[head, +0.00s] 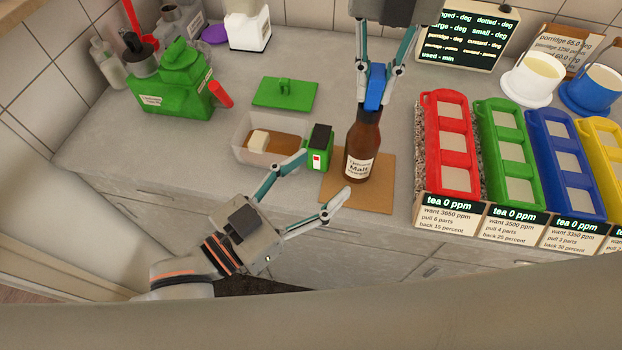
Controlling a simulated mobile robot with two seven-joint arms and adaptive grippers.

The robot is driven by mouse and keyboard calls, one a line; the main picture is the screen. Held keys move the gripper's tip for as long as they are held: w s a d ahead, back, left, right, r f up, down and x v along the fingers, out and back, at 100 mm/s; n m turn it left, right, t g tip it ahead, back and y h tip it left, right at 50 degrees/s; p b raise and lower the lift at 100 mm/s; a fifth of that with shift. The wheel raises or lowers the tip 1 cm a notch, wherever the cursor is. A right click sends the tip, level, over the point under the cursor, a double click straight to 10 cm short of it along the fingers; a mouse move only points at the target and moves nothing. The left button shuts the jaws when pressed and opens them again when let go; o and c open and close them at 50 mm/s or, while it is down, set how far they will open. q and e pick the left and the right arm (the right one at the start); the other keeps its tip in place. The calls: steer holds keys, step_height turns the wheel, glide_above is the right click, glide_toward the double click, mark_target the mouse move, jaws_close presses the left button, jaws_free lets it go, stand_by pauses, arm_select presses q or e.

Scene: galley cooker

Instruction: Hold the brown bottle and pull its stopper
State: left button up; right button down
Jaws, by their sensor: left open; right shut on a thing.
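The brown bottle (362,141) with a pale label stands upright on a brown square board (380,191) near the counter's front edge. Its blue stopper (376,86) is at the top of the neck. My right gripper (375,92) comes down from above and is shut on the blue stopper. The stopper's lower part meets the bottle mouth; I cannot tell whether it is still seated. My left gripper (325,175) is open and empty, in front of the bottle to the lower left, its fingers pointing towards it and apart from it.
A clear tub (240,139) with a pale block and a small green box (319,150) stand left of the bottle. A green lid (285,93) lies behind. Red (448,150) and other coloured racks fill the right.

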mark_target(351, 152)
arm_select(q)
steer(key=x, duration=1.1)
steer(key=shift+w, duration=0.1)
steer(key=c, duration=1.4)
